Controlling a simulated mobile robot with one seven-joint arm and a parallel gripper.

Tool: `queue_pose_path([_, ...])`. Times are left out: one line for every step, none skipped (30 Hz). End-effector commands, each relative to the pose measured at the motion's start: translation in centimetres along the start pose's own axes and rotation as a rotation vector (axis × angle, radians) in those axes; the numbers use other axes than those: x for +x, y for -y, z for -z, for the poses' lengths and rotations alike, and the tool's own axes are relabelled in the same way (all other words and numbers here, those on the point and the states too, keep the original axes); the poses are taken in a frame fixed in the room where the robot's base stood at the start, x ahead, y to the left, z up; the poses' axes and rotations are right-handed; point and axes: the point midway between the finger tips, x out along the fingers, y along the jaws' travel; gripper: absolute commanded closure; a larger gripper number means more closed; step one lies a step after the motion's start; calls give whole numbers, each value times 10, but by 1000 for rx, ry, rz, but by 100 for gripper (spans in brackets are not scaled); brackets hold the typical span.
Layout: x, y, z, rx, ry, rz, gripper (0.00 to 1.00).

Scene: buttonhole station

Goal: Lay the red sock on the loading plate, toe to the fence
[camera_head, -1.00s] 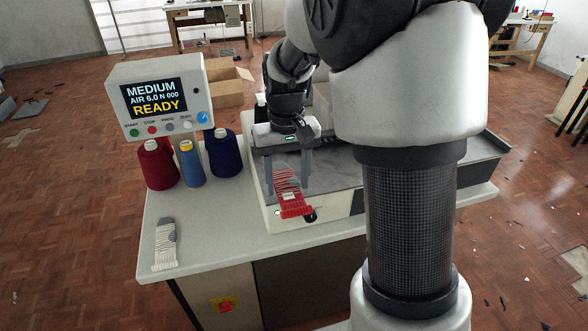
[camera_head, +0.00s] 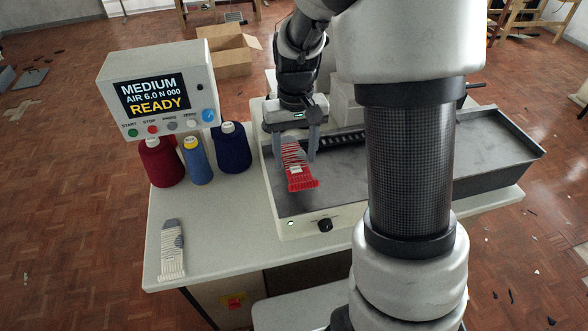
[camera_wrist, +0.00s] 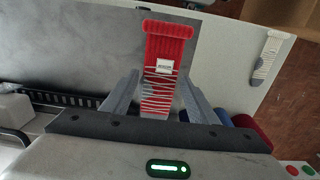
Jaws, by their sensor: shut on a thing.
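The red sock (camera_head: 301,180), with white stripes and a pale label, hangs from my gripper (camera_head: 296,158). My gripper is shut on its striped part; the plain red cuff end sticks out toward the front. In the wrist view the sock (camera_wrist: 166,50) lies between the two grey fingers (camera_wrist: 160,88), cuff at the top. It is over the grey metal plate (camera_head: 350,188) of the machine; I cannot tell whether it touches. The sock's other end is hidden by my gripper. A black toothed strip (camera_head: 345,139) runs along the plate's back; I cannot tell whether it is the fence.
A grey-and-cream sock (camera_head: 172,250) lies on the table (camera_head: 215,235) at the left front. Red (camera_head: 160,163), blue (camera_head: 197,163) and navy (camera_head: 231,150) thread cones stand below the display panel (camera_head: 155,95), which reads READY. A metal tray (camera_head: 490,150) extends right.

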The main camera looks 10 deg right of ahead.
Motion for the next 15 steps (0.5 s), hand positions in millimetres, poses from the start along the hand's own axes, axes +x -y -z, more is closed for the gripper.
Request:
queue_pose_path([9,0,-1,0,3,-1,67])
queue_pose_path([12,0,0,0,2,0,67])
queue_pose_path([16,0,0,0,1,0,67])
queue_pose_path([17,0,0,0,1,0,67])
queue_pose_path([19,0,0,0,0,0,67])
queue_pose_path([22,0,0,0,0,0,67])
queue_pose_path([24,0,0,0,1,0,67])
queue_pose_path([28,0,0,0,2,0,67])
queue_pose_path([33,0,-1,0,3,0,67])
queue_pose_path([38,0,-1,0,2,0,67])
queue_pose_path([42,0,0,0,3,0,67])
queue_pose_path([48,0,-1,0,3,0,67])
queue_pose_path([52,0,0,0,2,0,67])
queue_pose_path([54,0,0,0,1,0,67])
queue_pose_path([56,0,0,0,0,0,67])
